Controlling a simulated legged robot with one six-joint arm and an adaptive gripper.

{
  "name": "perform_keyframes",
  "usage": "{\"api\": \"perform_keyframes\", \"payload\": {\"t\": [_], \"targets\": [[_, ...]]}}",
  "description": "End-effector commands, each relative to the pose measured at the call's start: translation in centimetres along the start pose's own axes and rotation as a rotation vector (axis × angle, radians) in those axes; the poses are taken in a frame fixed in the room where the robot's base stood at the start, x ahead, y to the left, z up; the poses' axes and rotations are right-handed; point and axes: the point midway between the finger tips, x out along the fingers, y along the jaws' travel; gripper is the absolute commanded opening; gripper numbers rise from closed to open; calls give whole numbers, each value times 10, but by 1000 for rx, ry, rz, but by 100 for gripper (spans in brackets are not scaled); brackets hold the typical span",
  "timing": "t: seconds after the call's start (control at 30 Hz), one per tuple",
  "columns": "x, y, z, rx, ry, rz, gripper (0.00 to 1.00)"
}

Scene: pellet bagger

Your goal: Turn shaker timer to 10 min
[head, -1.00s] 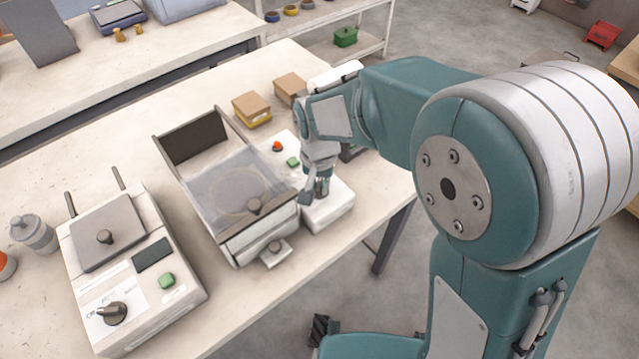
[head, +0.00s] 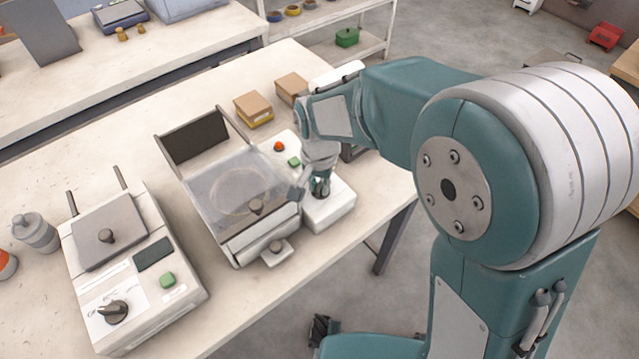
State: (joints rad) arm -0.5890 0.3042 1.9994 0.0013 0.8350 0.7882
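My gripper (head: 316,190) points down over the front part of a white unit (head: 330,210) at the right end of the bench. This unit carries a red button (head: 279,146) and a green button (head: 293,161) behind my gripper. The fingers are small and partly covered by my wrist, so their opening is unclear. Any timer knob under them is hidden. Further left, another white machine (head: 185,310) has a dark dial knob (head: 113,311) on a marked plate and a green button (head: 167,279).
Cardboard-coloured boxes (head: 253,105) stand behind the white unit. The clear-lidded machine is close beside my gripper. Bare bench top (head: 130,150) lies behind the machines.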

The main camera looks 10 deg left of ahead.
Motion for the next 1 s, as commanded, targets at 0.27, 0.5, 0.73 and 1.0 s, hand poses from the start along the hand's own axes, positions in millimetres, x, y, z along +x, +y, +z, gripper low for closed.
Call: {"api": "perform_keyframes", "payload": {"t": [0.27, 0.5, 0.73, 1.0], "targets": [[0, 0, 0, -1, -1, 1, 51], [-9, 1, 0, -2, 1, -1, 51], [-52, -1, -1, -2, 3, -2, 51], [-102, -2, -1, -2, 2, 0, 51]]}}
